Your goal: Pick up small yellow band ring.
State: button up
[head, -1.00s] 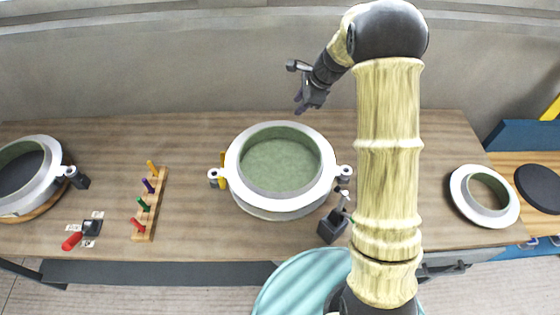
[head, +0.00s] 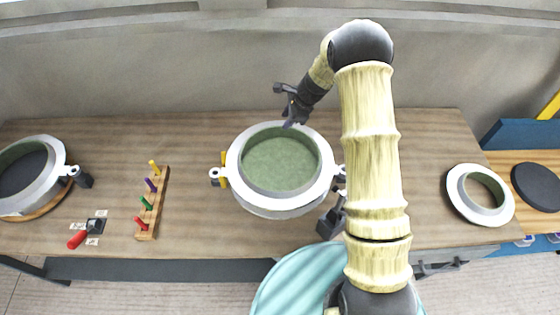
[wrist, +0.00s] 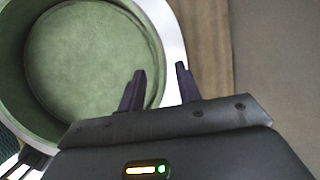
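A small yellow piece (head: 224,158) shows at the left side of the white-rimmed round mould (head: 233,178), by its left lug. It is partly hidden by the lug, and I cannot tell whether it is a ring. No yellow ring shows clearly in either view. The mould's green inside (wrist: 85,55) lies to the left of the fingers there.
A wooden rack (head: 160,205) with yellow, purple, green and red pegs stands left of the mould. A red-handled device (head: 78,239) and another mould (head: 58,165) are farther left. A white ring-shaped piece (head: 460,207) lies at right. The table (head: 200,135) has bare wood behind the rack.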

jog(key=shift+s+p+x, duration=0.15)
jog(key=shift+p+x, duration=0.3)
jog(key=shift+x, duration=0.7)
jog(key=shift+s+p+x, duration=0.1)
jog(key=shift+p+x, duration=0.3)
jog(key=shift+x, duration=0.75)
jog(key=shift+a, duration=0.1)
grip_shut()
